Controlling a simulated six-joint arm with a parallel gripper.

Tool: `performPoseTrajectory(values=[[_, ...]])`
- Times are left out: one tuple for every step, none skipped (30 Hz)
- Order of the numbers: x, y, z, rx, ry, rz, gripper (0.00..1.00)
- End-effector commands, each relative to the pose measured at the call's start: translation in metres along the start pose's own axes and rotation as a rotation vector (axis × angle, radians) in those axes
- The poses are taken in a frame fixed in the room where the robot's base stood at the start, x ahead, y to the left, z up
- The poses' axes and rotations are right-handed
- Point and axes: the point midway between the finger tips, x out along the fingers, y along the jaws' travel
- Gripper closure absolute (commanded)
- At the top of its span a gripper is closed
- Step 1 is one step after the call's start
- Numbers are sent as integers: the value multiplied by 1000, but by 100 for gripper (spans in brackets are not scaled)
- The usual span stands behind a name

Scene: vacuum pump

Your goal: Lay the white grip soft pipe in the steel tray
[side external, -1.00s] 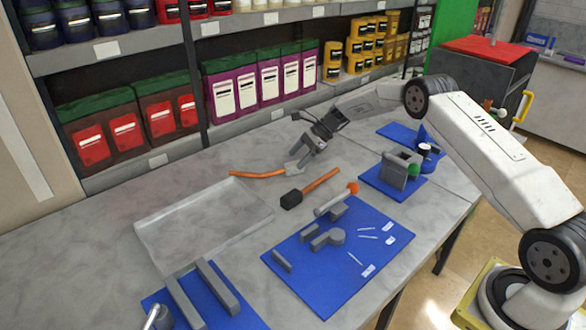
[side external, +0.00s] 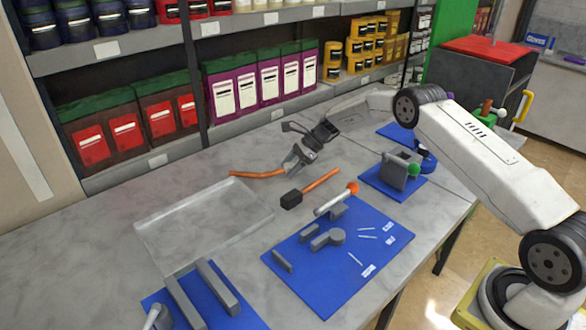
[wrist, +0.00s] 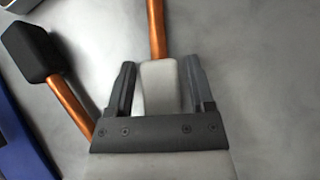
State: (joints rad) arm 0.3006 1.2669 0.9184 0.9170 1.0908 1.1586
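The soft pipe is orange with a white grip; its orange length (side external: 257,174) lies on the grey table behind the black-headed mallet. In the wrist view, its white grip (wrist: 160,88) sits between my gripper's fingers, with the orange pipe (wrist: 156,30) running away from it. My gripper (side external: 295,160) is low over the grip end. In the wrist view, my gripper (wrist: 160,85) looks open, one finger on each side of the grip, with narrow gaps showing. The shallow steel tray (side external: 200,222) lies empty on the table, left of the pipe.
The black-headed mallet (side external: 291,200) with an orange handle lies close in front of the pipe. A blue mat (side external: 320,285) with grey parts is nearer the front. Shelves with boxes (side external: 222,95) line the back.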

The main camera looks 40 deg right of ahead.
Motion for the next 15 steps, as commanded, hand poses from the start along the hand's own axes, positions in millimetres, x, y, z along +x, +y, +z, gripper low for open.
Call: performPoseTrajectory(values=[[0,0,0,0,0,0,50],[0,0,0,0,0,0,59],[0,0,0,0,0,0,72],[0,0,0,0,0,0,82],[0,0,0,0,0,0,91],[0,0,0,0,0,0,100],[0,0,0,0,0,0,100],[0,0,0,0,0,0,100],[-1,0,1,-1,-1,-1,100],[-1,0,1,-1,-1,-1,100],[-1,0,1,-1,-1,-1,100],[-1,0,1,-1,-1,-1,100],[-1,0,1,-1,-1,-1,100],[-1,0,1,-1,-1,-1,100],[-1,0,1,-1,-1,-1,100]])
